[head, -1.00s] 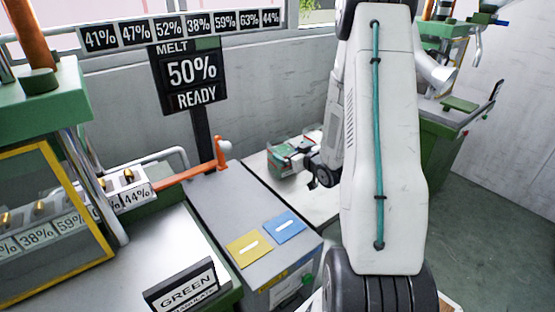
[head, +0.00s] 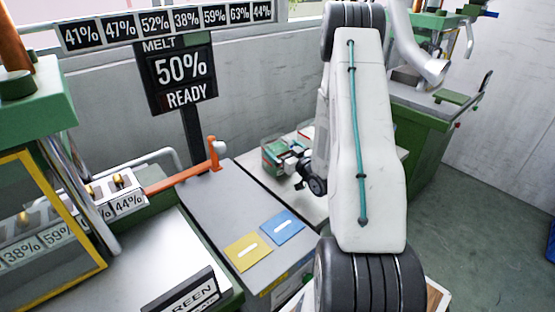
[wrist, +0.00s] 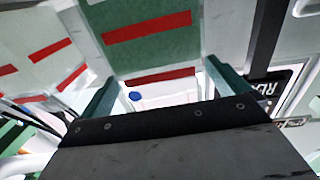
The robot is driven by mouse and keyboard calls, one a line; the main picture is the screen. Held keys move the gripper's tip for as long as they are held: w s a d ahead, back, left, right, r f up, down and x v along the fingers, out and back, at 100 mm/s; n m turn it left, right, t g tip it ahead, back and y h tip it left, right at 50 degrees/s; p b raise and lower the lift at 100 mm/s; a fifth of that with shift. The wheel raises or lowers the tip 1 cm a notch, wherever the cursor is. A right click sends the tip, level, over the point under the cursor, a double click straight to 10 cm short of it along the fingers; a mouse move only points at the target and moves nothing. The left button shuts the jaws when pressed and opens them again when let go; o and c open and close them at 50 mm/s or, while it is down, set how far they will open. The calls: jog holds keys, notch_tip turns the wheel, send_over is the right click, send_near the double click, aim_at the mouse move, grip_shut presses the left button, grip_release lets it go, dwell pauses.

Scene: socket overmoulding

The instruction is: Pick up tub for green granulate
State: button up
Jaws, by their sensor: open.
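A tub with green granulate (head: 272,158) stands on the pale table beyond the grey cabinet in the head view. In the wrist view, a green surface with a red stripe, which looks like this tub (wrist: 155,50), fills the upper middle, beyond my fingertips. My gripper (head: 296,172) is in front of and partly over the tub in the head view, with its fingers hard to make out. In the wrist view my gripper (wrist: 165,78) has its two green fingers spread wide, with nothing held between them. Whether a finger touches the tub I cannot tell.
Pale containers with red stripes (wrist: 52,50) lie to the left in the wrist view. The grey cabinet (head: 215,205) carries a yellow card (head: 247,251) and a blue card (head: 282,227). The melt sign (head: 182,80) stands behind it. A green machine (head: 425,130) is at right.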

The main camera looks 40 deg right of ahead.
aim_at(271, 139)
jog(key=w, duration=0.4)
jog(key=shift+d, duration=0.2)
jog(key=c, duration=1.6)
jog(key=shift+r, duration=0.1)
jog(key=shift+c, duration=0.4)
jog(key=shift+r, duration=0.1)
